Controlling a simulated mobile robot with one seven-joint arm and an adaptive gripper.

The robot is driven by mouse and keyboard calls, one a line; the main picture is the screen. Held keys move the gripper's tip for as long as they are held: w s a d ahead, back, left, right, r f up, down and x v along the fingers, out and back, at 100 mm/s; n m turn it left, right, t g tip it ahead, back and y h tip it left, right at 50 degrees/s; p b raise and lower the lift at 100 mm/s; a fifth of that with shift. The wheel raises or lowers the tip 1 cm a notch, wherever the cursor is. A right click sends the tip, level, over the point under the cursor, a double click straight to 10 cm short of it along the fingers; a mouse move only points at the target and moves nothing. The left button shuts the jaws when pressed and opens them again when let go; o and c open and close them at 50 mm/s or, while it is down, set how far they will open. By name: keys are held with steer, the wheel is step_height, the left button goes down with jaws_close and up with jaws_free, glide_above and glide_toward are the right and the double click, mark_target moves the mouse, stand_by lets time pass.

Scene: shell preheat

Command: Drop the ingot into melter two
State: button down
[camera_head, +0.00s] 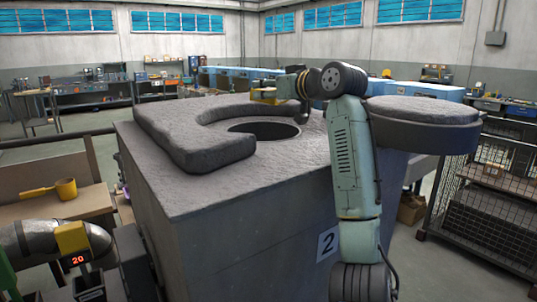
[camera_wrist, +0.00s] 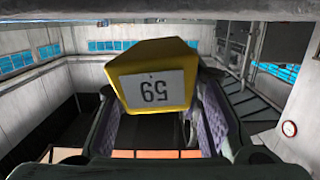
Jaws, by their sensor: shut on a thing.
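Melter two (camera_head: 240,235) is a large grey block with a "2" plate on its side and a rough stone-like top. Its round dark opening (camera_head: 262,130) is uncovered. A thick round lid (camera_head: 425,112) sits out to the right of the opening, partly behind my arm. My gripper (camera_head: 275,97) is above the melter top, over the opening's far side in the picture; its exact height is unclear. It is shut on a yellow block, taken as the ingot (camera_wrist: 152,75). In the wrist view, the block lies between the jaws and bears a white label with upside-down digits.
A raised, curved grey slab (camera_head: 185,140) borders the opening on the left. A wooden table (camera_head: 65,205) with a yellow ladle (camera_head: 62,188) stands at left. A mesh cage (camera_head: 490,220) stands at right.

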steer(key=c, duration=1.2)
jaws_free()
steer(key=shift+c, duration=0.2)
steer(key=shift+o, duration=1)
steer(key=shift+f, duration=0.1)
steer(key=v, duration=1.2)
